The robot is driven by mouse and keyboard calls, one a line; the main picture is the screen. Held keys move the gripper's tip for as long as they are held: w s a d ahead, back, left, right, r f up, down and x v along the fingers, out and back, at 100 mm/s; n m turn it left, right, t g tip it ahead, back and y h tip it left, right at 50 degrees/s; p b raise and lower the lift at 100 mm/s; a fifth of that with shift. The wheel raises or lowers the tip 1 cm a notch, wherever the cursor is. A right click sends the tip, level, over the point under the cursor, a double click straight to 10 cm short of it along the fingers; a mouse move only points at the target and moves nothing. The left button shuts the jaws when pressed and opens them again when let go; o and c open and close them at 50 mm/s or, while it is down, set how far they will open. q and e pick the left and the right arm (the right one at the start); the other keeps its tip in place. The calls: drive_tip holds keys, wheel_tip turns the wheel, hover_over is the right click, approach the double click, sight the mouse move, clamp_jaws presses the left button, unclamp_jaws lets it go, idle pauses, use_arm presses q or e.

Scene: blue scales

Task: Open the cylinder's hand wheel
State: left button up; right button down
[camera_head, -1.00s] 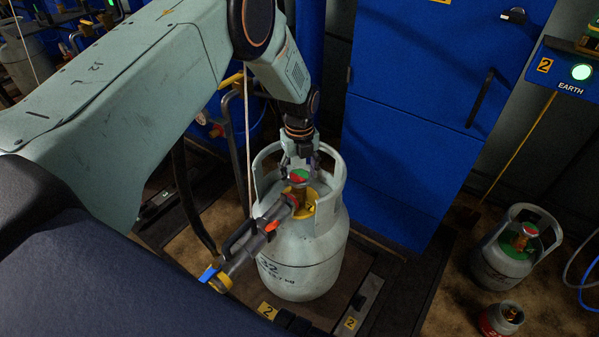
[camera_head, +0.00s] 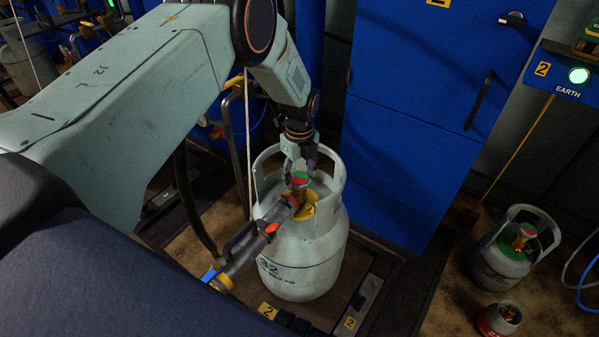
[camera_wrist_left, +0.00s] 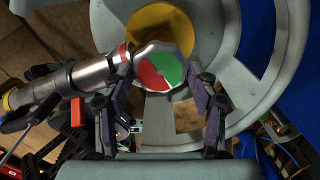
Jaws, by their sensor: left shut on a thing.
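The grey gas cylinder (camera_head: 295,262) stands upright in the middle of the head view, with a guard collar around its top. Its hand wheel (camera_head: 299,179) has a red and green face, which also shows in the wrist view (camera_wrist_left: 164,68). My left gripper (camera_head: 299,171) comes down inside the collar and is shut on the hand wheel, one finger on each side of it. In the wrist view the fingers (camera_wrist_left: 163,82) overlap the wheel's lower sides. A metal filling coupling (camera_wrist_left: 82,77) runs left from the valve. My right gripper is not in view.
The cylinder's collar (camera_head: 338,178) surrounds the gripper closely. A blue cabinet (camera_head: 420,120) stands behind. Another grey cylinder (camera_head: 498,262) and a small red-based one (camera_head: 500,318) stand at the right. A blue earth box (camera_head: 570,80) is at the upper right.

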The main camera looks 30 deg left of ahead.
use_arm(q)
drive_tip(key=n, duration=0.3)
drive_tip(key=shift+n+p, duration=0.4)
drive_tip(key=n, duration=0.3)
drive_tip(key=shift+w+n+p, duration=0.1)
drive_tip(key=shift+n+p, duration=0.2)
drive_tip(key=n, duration=0.4)
drive_tip(key=shift+n, duration=0.3)
drive_tip(key=n+p, duration=0.1)
drive_tip(key=n, duration=0.2)
drive_tip(key=shift+w, duration=0.1)
drive_tip(key=n, duration=0.4)
drive_tip(key=shift+a, duration=0.1)
drive_tip(key=n, duration=0.4)
drive_tip(key=shift+n, duration=0.3)
drive_tip(key=n, duration=0.3)
drive_tip(key=shift+a+n+p, duration=0.1)
drive_tip(key=shift+n+p, duration=0.3)
drive_tip(key=shift+n, duration=2)
